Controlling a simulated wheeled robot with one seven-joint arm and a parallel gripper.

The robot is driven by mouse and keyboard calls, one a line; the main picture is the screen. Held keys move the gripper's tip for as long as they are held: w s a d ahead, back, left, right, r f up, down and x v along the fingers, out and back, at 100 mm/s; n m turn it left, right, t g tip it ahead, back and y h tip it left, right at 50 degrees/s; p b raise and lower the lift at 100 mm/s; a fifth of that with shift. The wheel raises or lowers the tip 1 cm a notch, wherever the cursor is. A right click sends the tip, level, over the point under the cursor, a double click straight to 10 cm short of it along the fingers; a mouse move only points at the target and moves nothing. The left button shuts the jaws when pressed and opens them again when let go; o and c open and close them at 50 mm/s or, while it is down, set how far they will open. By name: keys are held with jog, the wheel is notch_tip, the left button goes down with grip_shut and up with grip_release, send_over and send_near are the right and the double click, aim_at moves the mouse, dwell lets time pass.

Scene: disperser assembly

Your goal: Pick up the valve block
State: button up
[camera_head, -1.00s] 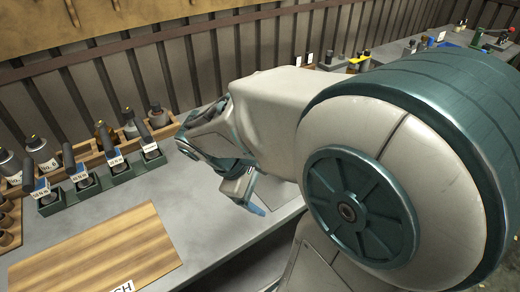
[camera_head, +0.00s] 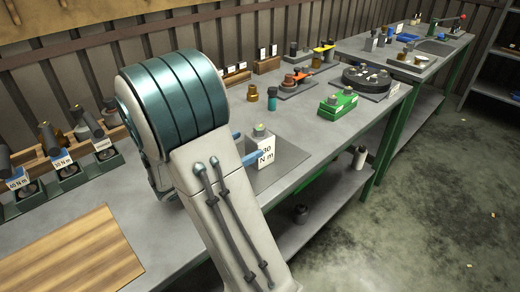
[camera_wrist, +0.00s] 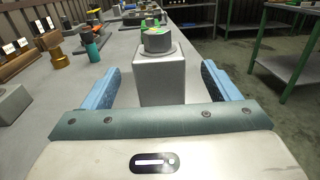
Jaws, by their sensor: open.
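The valve block, which I take to be the grey block with a round cap (camera_head: 260,134), stands upright on a grey plate on the bench. In the wrist view the block (camera_wrist: 160,80) is straight ahead, its cap topped with green and yellow. My gripper (camera_head: 249,146) is open, with its blue fingers beside the block. In the wrist view my gripper (camera_wrist: 161,72) has one finger on each side of it, with a visible gap on both sides. A white "30 N m" label (camera_head: 266,153) shows on or in front of the block; I cannot tell which.
A green block (camera_head: 338,104) and a dark round fixture (camera_head: 367,79) are farther right. Tools in holders (camera_head: 68,170) and a wooden board (camera_head: 75,252) are at left.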

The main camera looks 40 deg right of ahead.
aim_at(265, 135)
jog(key=d, duration=0.8)
jog(key=shift+f, duration=0.1)
grip_shut()
